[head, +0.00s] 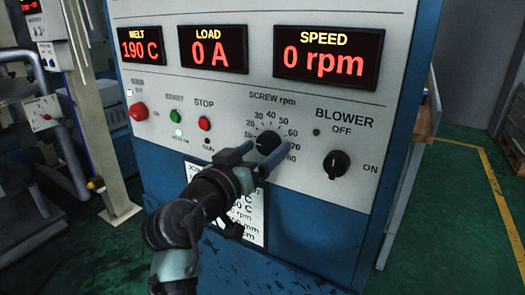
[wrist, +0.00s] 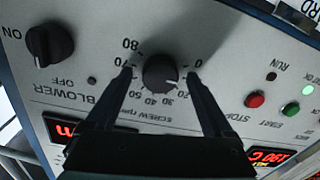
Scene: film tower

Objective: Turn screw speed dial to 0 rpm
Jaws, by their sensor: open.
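The screw speed dial (head: 268,142) is a round black knob on the grey panel, with a scale in tens up to 80 around it. It also shows upside down in the wrist view (wrist: 160,72), where a small light mark on its lower right edge points near the 10 to 20 side. My gripper (head: 255,156) is open in front of the dial. In the wrist view my gripper (wrist: 160,76) has one finger on each side of the knob, with gaps to it. Contact is not visible. The speed display (head: 325,59) reads 0 rpm.
The black blower knob (head: 336,164) is to the right of the dial. The red stop button (head: 204,124) and a green button (head: 174,116) are to the left. A red knob (head: 138,111) is farther left. A white label sheet (head: 250,217) hangs below. Green floor is open at right.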

